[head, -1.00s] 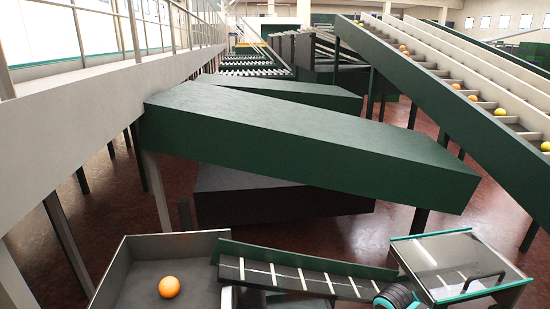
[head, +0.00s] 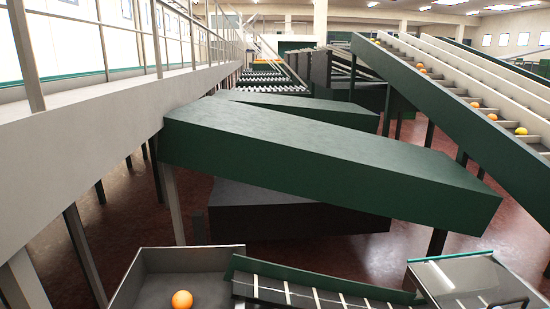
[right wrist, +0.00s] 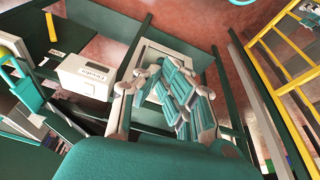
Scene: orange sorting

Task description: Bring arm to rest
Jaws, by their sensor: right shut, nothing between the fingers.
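My right gripper (right wrist: 176,88) shows in the middle of the right wrist view, with teal finger segments and pale grey joints. Its fingers are together and hold nothing. Below it in that view is a large rounded teal-green surface. The head view shows neither gripper. An orange (head: 182,300) lies in a grey open tray (head: 190,257) at the bottom of the head view, cut by the lower edge.
A slatted green-edged chute (head: 325,277) runs right from the tray to a clear-topped, teal-edged box (head: 455,275). Large green beams (head: 330,165) lie behind. Oranges rest on a sloping conveyor (head: 460,90). The right wrist view shows a white labelled box (right wrist: 85,76) and yellow rails (right wrist: 283,60).

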